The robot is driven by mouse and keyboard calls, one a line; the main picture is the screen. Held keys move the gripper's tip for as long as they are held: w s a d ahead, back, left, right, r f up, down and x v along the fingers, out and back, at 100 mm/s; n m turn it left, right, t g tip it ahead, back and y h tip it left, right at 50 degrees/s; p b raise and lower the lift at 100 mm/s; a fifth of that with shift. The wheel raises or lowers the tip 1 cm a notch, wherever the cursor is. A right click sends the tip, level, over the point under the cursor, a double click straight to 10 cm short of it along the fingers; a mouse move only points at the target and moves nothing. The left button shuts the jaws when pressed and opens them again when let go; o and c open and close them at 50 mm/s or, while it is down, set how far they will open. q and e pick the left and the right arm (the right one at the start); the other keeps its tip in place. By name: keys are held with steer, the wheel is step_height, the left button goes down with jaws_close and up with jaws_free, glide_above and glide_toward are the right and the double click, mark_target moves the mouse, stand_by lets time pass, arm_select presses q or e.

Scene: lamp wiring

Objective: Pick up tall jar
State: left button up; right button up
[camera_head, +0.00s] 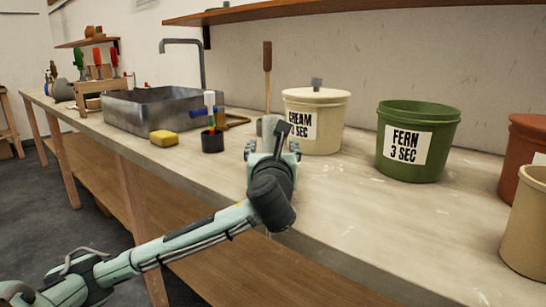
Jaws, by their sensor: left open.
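My left gripper (271,149) is over the bench in the middle of the view, its arm coming in from the lower left. It is open, with its fingers pointing away toward the wall. A pale grey upright shape (266,126) shows just beyond the fingers, largely hidden by the gripper. It may be the tall jar, but I cannot tell for sure, nor whether the fingers touch it. A wooden-handled stick (267,56) rises behind it. My right gripper is not in view.
A lidded cream bucket (328,111) stands close to the right of the gripper. A green bucket (416,141) is farther right. A black cup (212,142) with tools, a yellow sponge (164,138) and a metal sink (126,114) are left. The bench's front right (400,230) is clear.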

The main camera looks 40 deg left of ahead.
arm_select(q)
steer(key=c, duration=1.3)
jaws_close()
steer(key=shift+r, duration=0.1)
